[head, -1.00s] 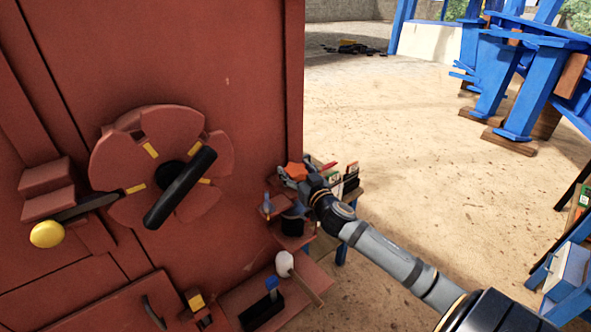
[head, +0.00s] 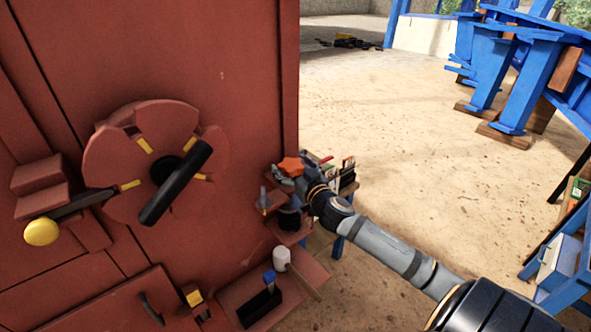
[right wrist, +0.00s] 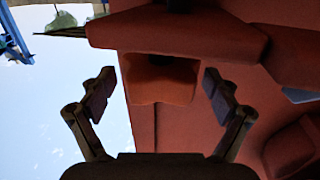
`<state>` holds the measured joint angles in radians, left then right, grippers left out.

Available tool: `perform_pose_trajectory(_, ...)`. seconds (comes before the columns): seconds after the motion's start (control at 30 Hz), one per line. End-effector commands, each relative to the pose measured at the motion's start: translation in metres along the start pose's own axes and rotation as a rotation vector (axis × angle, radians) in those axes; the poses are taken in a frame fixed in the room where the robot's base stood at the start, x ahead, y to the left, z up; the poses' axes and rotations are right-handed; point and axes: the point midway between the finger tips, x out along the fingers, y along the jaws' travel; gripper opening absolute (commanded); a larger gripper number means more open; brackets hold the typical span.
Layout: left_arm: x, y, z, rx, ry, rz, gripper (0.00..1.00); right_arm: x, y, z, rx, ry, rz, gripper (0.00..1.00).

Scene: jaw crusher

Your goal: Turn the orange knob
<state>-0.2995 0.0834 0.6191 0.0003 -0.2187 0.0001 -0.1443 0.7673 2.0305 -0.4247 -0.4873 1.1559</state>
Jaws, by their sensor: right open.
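The orange knob (head: 291,165) is at the right edge of the red machine, beside my right gripper (head: 284,174). In the right wrist view the knob (right wrist: 160,80) is a blocky orange-brown piece with a dark recess at its top. My right gripper (right wrist: 160,98) is open there, with one finger on each side of the knob and a visible gap at both sides. I cannot tell how deep the knob sits between the fingertips. My left gripper is not in view.
The red machine panel (head: 240,60) carries a round dial (head: 110,155) with a black handle and a yellow-ended lever (head: 42,232). Sandy floor (head: 400,120) lies open to the right.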

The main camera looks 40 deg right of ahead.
Motion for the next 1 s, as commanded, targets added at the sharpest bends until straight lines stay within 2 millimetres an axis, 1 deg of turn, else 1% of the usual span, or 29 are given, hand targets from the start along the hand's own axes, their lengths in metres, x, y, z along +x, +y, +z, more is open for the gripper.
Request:
perform_pose_trajectory(0.23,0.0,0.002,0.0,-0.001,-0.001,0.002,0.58,-0.035,0.0,0.002,-0.017,-0.007,-0.002,0.89)
perform_pose_trajectory(0.33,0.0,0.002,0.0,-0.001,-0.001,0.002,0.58,-0.049,-0.002,0.001,-0.013,-0.003,-0.009,0.89)
perform_pose_trajectory(0.4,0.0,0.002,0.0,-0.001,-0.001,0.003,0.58,-0.052,0.003,0.002,-0.02,-0.011,0.004,0.89)
perform_pose_trajectory(0.5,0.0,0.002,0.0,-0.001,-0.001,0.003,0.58,-0.058,0.005,0.002,-0.021,-0.013,0.011,0.89)
perform_pose_trajectory(0.73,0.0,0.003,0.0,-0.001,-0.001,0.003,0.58,-0.068,0.001,0.001,-0.01,-0.005,0.003,0.89)
perform_pose_trajectory(1.0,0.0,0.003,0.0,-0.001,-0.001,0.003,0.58,-0.071,-0.001,0.0,0.001,0.002,-0.002,0.89)
